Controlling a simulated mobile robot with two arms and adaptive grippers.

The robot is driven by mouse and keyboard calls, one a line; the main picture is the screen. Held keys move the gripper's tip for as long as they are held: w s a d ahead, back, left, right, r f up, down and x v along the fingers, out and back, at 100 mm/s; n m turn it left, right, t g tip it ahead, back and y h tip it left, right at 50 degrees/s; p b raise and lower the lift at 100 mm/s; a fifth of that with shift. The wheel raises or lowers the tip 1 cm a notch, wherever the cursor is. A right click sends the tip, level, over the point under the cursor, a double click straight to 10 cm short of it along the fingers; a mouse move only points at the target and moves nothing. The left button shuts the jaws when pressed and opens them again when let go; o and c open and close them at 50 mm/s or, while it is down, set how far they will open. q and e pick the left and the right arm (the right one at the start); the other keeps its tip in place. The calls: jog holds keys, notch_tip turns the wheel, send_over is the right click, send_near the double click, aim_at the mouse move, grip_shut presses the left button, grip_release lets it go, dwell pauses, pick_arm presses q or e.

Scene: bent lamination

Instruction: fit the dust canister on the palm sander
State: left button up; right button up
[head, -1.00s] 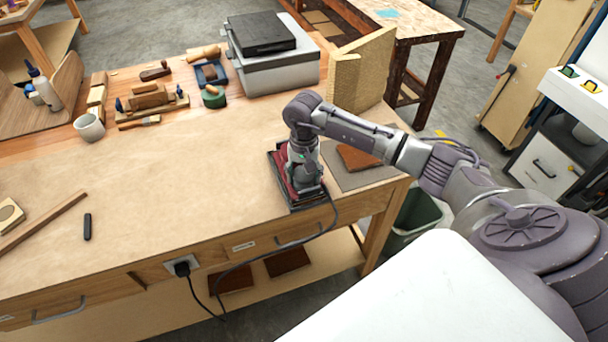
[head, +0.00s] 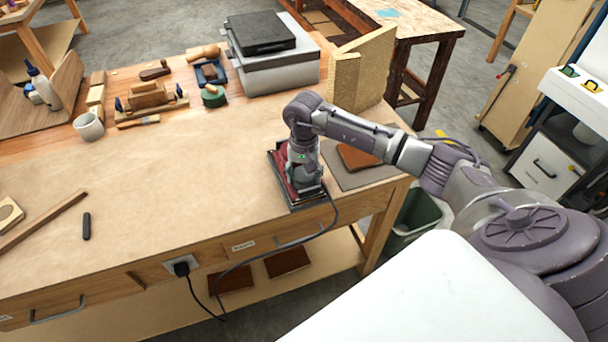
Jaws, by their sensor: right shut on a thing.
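The palm sander (head: 283,178) is dark red and black and sits near the front edge of the workbench (head: 180,185), with a black cord running from it. My right gripper (head: 304,183) points down over it and is shut on it; the fingers and the arm hide much of the sander's top. I cannot make out the dust canister for certain; it may be hidden behind the gripper. My left gripper is not in view.
A grey mat (head: 375,178) with a brown sheet (head: 355,157) lies right of the sander. A small dark rod (head: 86,226) lies left. The bench middle is clear.

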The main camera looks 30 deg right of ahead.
jog(key=o, duration=1.4)
jog(key=shift+c, duration=0.2)
jog(key=shift+o, duration=0.2)
jog(key=shift+o, duration=0.7)
jog(key=shift+r+p, duration=1.6)
jog(key=shift+r, duration=1.95)
